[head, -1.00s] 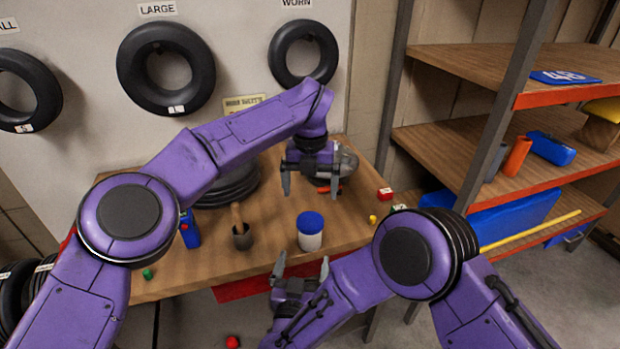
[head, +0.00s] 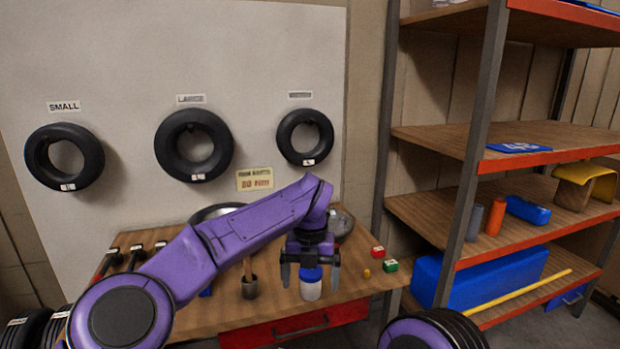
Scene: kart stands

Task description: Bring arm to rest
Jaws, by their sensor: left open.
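My left arm comes in from the left and reaches over the wooden table (head: 215,314). My left gripper (head: 310,276) is open, with its fingers pointing down. In the picture it overlaps a white jar with a blue lid (head: 311,289); I cannot tell whether it touches the jar. Nothing shows held between the fingers. Of my right arm only a dark, ribbed joint shows at the bottom edge; the right gripper is out of view.
Tires hang on the board behind, including the large one (head: 194,146). A shelf rack (head: 465,140) stands at right.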

